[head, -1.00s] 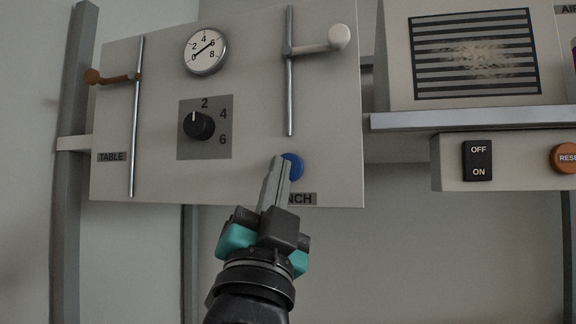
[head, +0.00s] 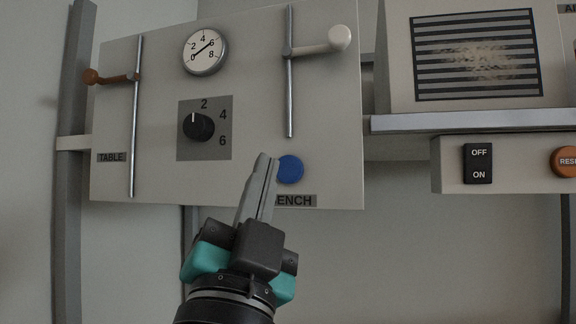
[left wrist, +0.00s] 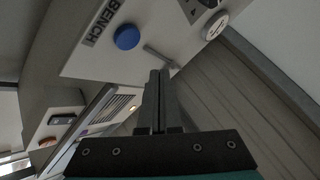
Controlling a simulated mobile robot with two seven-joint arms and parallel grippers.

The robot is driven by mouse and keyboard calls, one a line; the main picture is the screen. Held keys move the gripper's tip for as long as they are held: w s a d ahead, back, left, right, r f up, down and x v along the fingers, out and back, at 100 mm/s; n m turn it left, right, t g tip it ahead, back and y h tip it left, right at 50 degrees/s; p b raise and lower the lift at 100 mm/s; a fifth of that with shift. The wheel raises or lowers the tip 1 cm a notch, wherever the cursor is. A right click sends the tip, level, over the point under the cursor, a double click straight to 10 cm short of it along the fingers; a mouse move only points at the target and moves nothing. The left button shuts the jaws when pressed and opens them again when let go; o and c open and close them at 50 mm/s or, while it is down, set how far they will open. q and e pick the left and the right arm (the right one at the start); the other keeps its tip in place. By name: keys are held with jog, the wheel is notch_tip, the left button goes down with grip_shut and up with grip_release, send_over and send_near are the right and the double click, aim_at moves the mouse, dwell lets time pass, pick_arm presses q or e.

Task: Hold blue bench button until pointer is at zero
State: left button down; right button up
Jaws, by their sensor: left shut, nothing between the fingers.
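The blue bench button (head: 290,169) sits on the grey panel above the BENCH label (head: 296,201), and it also shows in the left wrist view (left wrist: 127,37). My left gripper (head: 267,157) is shut and empty, its fingertips just left of the button in the head view. In the left wrist view the fingertips (left wrist: 160,73) appear apart from the button. The round gauge (head: 205,52) is at the panel's top; its thin dark pointer lies along a line between 0 and 6, and I cannot tell which end is the tip. My right gripper is not in view.
The panel holds a black knob (head: 199,126) and two levers on rods, one brown (head: 92,77) and one white (head: 339,39). To the right are an OFF/ON switch (head: 478,163), an orange reset button (head: 565,161) and a striped grille (head: 476,55).

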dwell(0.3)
pick_arm(q)
jog(key=shift+s+a+b, duration=0.25)
jog(key=shift+s+b, duration=0.55)
jog(key=shift+b, duration=0.45)
jog(key=shift+s+a+b, duration=0.25)
jog(key=shift+s+b, duration=0.55)
jog(key=shift+b, duration=0.4)
jog(key=shift+s+a+b, duration=0.25)
jog(key=shift+s+b, duration=0.55)
jog(key=shift+b, duration=0.45)
